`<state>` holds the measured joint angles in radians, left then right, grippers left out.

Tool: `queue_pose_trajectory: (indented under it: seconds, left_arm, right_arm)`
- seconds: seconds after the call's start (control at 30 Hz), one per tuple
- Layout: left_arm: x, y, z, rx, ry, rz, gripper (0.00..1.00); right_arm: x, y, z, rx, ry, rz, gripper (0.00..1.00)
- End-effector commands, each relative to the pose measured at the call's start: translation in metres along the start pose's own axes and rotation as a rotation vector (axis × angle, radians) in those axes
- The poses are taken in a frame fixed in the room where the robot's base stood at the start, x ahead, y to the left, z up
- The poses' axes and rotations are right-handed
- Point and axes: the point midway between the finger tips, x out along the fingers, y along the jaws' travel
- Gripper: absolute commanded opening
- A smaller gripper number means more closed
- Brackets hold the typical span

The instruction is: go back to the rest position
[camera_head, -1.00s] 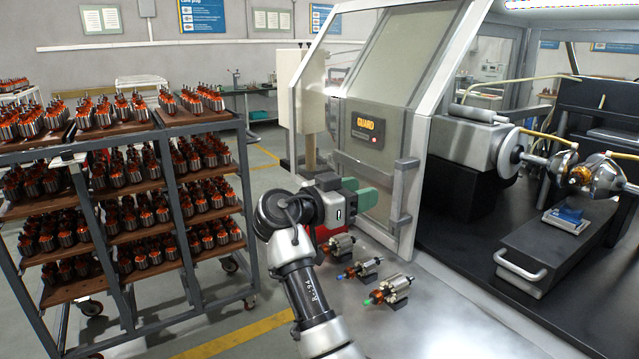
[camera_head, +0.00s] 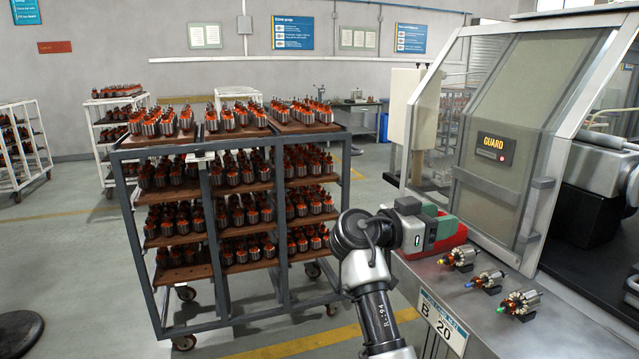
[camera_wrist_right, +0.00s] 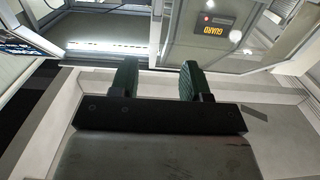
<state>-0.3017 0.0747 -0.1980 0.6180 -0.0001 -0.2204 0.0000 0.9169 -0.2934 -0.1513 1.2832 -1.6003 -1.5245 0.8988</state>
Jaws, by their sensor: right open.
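My right gripper (camera_head: 440,216) is held just above the left end of the machine's metal ledge, in front of the guard door. In the right wrist view its two green fingers (camera_wrist_right: 158,82) stand apart with nothing between them. Three armatures lie in a row on the ledge beside it: one with a yellow end (camera_head: 459,257), one with a blue end (camera_head: 486,280) and one with a green end (camera_head: 520,303). My left gripper is out of view.
A grey wheeled rack (camera_head: 130,235) full of armatures stands left of my right arm. The guard door (camera_head: 500,150) of the winding machine is close on the right. White racks (camera_head: 100,150) stand further back. The floor at far left (camera_head: 75,260) is mostly clear.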

Motion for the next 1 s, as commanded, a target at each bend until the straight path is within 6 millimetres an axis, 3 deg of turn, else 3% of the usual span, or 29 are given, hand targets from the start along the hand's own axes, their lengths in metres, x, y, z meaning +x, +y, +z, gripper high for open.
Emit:
queue_pose_trajectory:
  seconds: [0.3,0.57,0.67,0.77,0.87,1.0]
  left_arm:
    - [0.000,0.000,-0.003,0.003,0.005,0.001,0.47]
    - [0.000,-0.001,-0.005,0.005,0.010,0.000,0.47]
    - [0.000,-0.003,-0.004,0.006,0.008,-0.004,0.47]
    - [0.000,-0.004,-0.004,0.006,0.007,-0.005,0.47]
    - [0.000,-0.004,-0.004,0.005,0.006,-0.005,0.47]
    - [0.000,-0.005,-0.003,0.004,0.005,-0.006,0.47]
  right_arm:
    - [0.007,-0.020,0.056,-0.148,-0.038,-0.096,0.47]
    - [0.011,-0.037,0.137,-0.338,-0.099,-0.230,0.47]
    - [0.011,-0.041,0.179,-0.427,-0.134,-0.299,0.47]
    - [0.010,-0.041,0.237,-0.538,-0.185,-0.386,0.47]
    - [0.004,-0.033,0.306,-0.655,-0.250,-0.490,0.47]
    - [-0.008,-0.009,0.401,-0.798,-0.353,-0.635,0.47]
